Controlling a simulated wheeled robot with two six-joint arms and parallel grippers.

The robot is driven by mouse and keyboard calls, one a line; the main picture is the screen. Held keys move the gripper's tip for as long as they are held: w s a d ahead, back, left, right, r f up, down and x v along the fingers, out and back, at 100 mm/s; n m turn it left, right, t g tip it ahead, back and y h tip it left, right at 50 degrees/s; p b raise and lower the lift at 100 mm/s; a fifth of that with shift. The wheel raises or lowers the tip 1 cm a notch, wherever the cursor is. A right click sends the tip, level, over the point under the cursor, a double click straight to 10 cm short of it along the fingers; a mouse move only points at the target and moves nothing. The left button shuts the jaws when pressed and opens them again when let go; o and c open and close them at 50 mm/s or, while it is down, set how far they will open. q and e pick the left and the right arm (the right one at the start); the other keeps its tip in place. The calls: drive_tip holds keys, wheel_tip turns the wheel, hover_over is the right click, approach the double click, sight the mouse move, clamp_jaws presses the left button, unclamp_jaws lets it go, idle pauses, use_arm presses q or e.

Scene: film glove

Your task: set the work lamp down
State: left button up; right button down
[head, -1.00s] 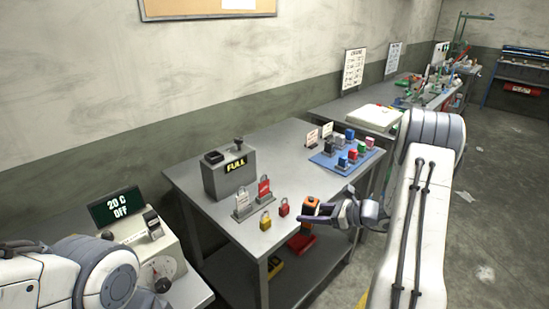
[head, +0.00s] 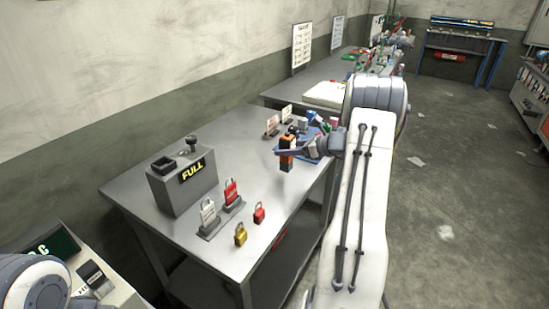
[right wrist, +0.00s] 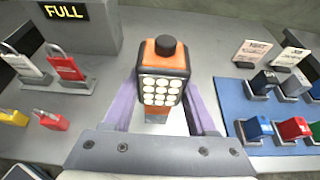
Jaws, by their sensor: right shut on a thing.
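The work lamp (head: 287,161) is an orange and black block with a black knob on top. In the right wrist view its face of round white lights (right wrist: 160,91) points at the camera. My right gripper (head: 292,152) is shut on the lamp, with a purple finger on each side of it in the wrist view (right wrist: 158,100). The lamp is upright over the grey metal table (head: 240,131), between the padlocks and the blue mat. I cannot tell whether its base touches the tabletop. My left gripper is out of view.
A grey box marked FULL (head: 183,183) stands at the table's left. Two tagged locks on stands, a yellow padlock (head: 240,235) and a red padlock (head: 259,212) are in front. A blue mat (right wrist: 262,112) holds several coloured blocks. Bare tabletop lies around the lamp.

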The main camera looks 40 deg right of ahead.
drive_tip(key=w+f, duration=0.1)
drive_tip(key=w+a+f+p, duration=0.1)
drive_tip(key=f, duration=0.1)
drive_tip(key=w+f, duration=0.1)
drive_tip(key=f, duration=0.1)
drive_tip(key=shift+a, duration=0.15)
drive_tip(key=shift+f+p, duration=0.3)
drive_tip(key=shift+f, duration=0.2)
drive_tip(key=shift+f, duration=0.1)
drive_tip(key=shift+c, duration=1)
unclamp_jaws()
